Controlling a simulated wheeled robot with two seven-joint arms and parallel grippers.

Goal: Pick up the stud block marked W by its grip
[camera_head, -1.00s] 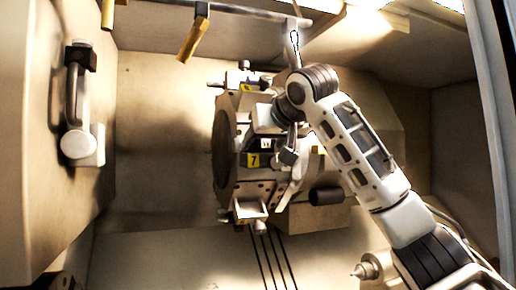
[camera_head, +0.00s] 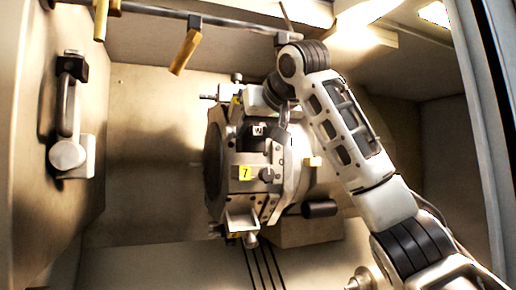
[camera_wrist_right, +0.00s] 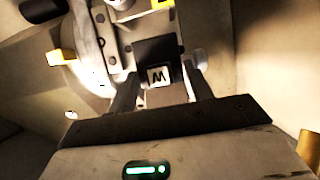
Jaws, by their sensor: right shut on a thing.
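The stud block marked W (camera_head: 258,130) is a dark block with a white label. It is in front of the upper part of the tool turret (camera_head: 297,170), above the yellow 7 label. My right gripper (camera_head: 266,136) reaches down to it from above and is shut on it. In the right wrist view the W label (camera_wrist_right: 159,76) sits between the two dark fingers of the gripper (camera_wrist_right: 160,88). The fingers partly hide the block's sides, and I cannot tell whether its underside touches the turret. My left gripper is not in view.
A holder with the yellow 7 label (camera_head: 245,173) is just below the block. A dark cylinder (camera_head: 319,208) juts out right of the turret. A rail with hanging yellow pieces (camera_head: 185,52) runs overhead. Open room lies left of the turret, before the wall handle (camera_head: 66,120).

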